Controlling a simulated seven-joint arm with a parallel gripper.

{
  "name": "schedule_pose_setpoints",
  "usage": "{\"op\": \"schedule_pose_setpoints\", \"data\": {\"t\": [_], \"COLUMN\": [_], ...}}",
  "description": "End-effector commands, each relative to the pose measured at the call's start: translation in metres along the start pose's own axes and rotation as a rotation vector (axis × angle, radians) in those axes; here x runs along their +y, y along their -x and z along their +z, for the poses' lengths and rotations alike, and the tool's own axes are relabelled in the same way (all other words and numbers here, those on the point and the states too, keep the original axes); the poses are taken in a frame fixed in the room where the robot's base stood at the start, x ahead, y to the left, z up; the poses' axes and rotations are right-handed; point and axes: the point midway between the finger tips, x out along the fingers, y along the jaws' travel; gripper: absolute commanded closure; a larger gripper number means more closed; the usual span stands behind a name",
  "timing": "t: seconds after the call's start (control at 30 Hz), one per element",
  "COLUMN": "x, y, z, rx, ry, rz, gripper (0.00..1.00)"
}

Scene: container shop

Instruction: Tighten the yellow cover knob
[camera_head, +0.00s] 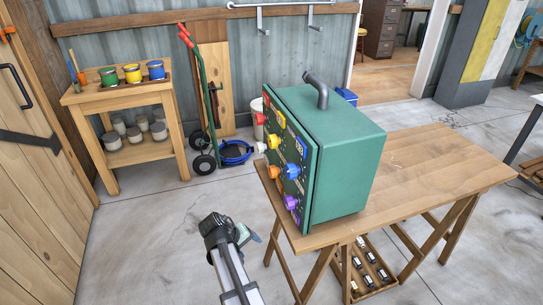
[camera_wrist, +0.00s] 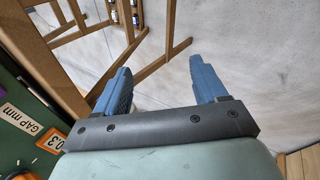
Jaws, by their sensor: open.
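The green machine box (camera_head: 345,150) stands on the wooden table, its dark front panel facing left. A pale yellow knob (camera_head: 274,141) sticks out of the panel's upper part; it looks like the yellow cover knob, but I cannot tell how tight it is. My gripper (camera_head: 248,234) is below and left of the panel, apart from the knobs.
An orange knob (camera_head: 273,171), a blue knob (camera_head: 291,171) and a purple knob (camera_head: 290,202) sit close together on the panel. The wooden table (camera_head: 430,170) has legs and a low crate (camera_head: 372,283) beneath.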

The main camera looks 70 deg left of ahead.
Motion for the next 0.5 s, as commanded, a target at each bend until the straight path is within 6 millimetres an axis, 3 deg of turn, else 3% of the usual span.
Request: {"op": "schedule_pose_setpoints", "data": {"t": [0.03,0.23,0.3,0.5], "x": [-0.001,0.022,0.043,0.111], "y": [0.025,0.105,0.130,0.179], "z": [-0.031,-0.103,-0.124,-0.164], "rx": [0.024,0.055,0.044,-0.070], "ry": [0.034,0.131,0.154,0.216], "rz": [0.046,0.253,0.340,0.603], "gripper": [0.29,0.29,0.29,0.29]}}
